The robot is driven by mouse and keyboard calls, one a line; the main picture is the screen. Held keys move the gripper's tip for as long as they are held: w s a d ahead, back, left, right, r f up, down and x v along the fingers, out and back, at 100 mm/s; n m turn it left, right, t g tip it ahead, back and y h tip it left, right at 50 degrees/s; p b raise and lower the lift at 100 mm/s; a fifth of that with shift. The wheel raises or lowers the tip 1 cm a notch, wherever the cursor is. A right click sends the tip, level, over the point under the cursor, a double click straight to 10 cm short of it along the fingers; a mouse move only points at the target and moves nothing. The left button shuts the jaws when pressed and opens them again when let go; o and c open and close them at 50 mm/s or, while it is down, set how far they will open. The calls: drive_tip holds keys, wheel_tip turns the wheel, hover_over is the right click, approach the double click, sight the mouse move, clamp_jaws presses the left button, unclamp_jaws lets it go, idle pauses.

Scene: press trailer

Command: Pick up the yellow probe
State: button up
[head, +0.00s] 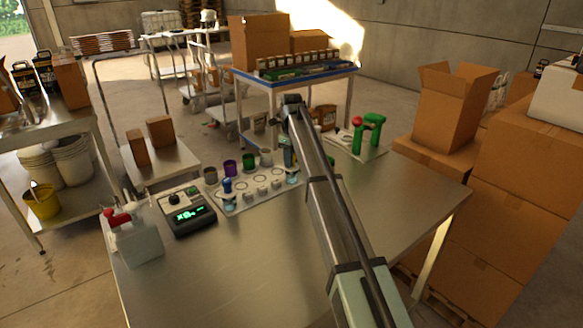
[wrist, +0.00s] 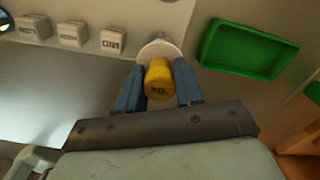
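The yellow probe (wrist: 158,80) shows in the wrist view as a yellow cap with dark marking, seen end-on, near a pale round spot on the rack. My gripper (wrist: 158,86) has its two blue fingers on either side of the cap, very close to it. I cannot tell whether they press on it. In the head view my gripper (head: 290,155) is at the right end of the pale probe rack (head: 235,208). The yellow probe is hidden there behind my arm.
Purple (head: 230,167), green (head: 249,161) and blue (head: 227,185) probes stand near the rack. A meter (head: 188,212) and a white bottle holder (head: 137,243) are at left. A green tray (wrist: 249,48) lies right of the fingers. The table's front is clear.

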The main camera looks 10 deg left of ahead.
drive_tip(key=c, duration=0.6)
drive_tip(key=shift+r, duration=0.1)
drive_tip(key=r, duration=0.6)
drive_tip(key=a+r, duration=0.1)
drive_tip(key=r, duration=0.2)
drive_tip(key=shift+s+r, duration=0.1)
drive_tip(key=shift+r, duration=0.15)
drive_tip(key=w+a+f, duration=0.1)
drive_tip(key=w+a, duration=0.1)
drive_tip(key=a, duration=0.3)
drive_tip(key=w+a+f, duration=0.1)
drive_tip(key=a, duration=0.5)
drive_tip(key=w+a, duration=0.2)
drive_tip(key=a, duration=0.3)
drive_tip(key=shift+w+a+f, duration=0.3)
drive_tip(key=shift+w+f, duration=0.05)
drive_tip(key=shift+f, duration=0.05)
